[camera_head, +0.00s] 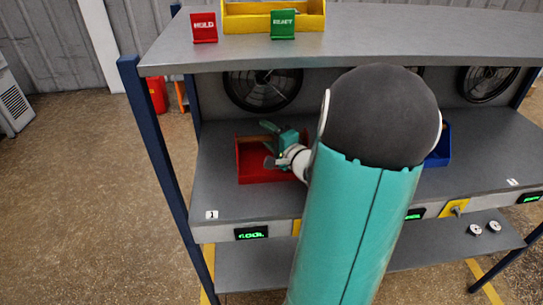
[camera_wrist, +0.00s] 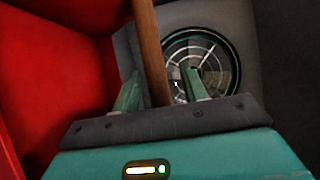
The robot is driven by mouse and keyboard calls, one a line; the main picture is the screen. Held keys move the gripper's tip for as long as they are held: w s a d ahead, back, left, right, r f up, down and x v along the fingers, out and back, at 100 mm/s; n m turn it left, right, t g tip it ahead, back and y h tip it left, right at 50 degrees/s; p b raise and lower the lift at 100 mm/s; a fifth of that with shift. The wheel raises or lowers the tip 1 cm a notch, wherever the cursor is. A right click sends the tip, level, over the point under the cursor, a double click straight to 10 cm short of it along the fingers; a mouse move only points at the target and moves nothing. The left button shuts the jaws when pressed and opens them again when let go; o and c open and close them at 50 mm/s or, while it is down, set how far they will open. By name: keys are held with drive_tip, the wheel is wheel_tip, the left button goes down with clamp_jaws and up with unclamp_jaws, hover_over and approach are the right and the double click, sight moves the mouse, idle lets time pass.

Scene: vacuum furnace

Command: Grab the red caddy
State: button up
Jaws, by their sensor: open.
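The red caddy (camera_head: 262,178) sits on the grey middle shelf, near its left end. My gripper (camera_head: 270,145) is over the caddy, with its two fingers spread apart. In the wrist view a red caddy wall (camera_wrist: 55,85) fills the left side. The caddy's brown bar-like handle (camera_wrist: 150,45) runs between the two open fingers of my gripper (camera_wrist: 162,88). I cannot tell whether either finger touches the handle. My arm hides the right part of the caddy in the head view.
A blue bin (camera_head: 440,148) stands on the same shelf, partly behind my arm. A yellow tray (camera_head: 245,20), a red HOLD sign (camera_head: 204,27) and a green READY sign (camera_head: 283,24) are on the upper shelf. A blue post (camera_head: 160,160) stands at the left. Round fans line the back.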

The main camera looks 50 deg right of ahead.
drive_tip(key=shift+w, duration=0.1)
clamp_jaws()
idle(1.3)
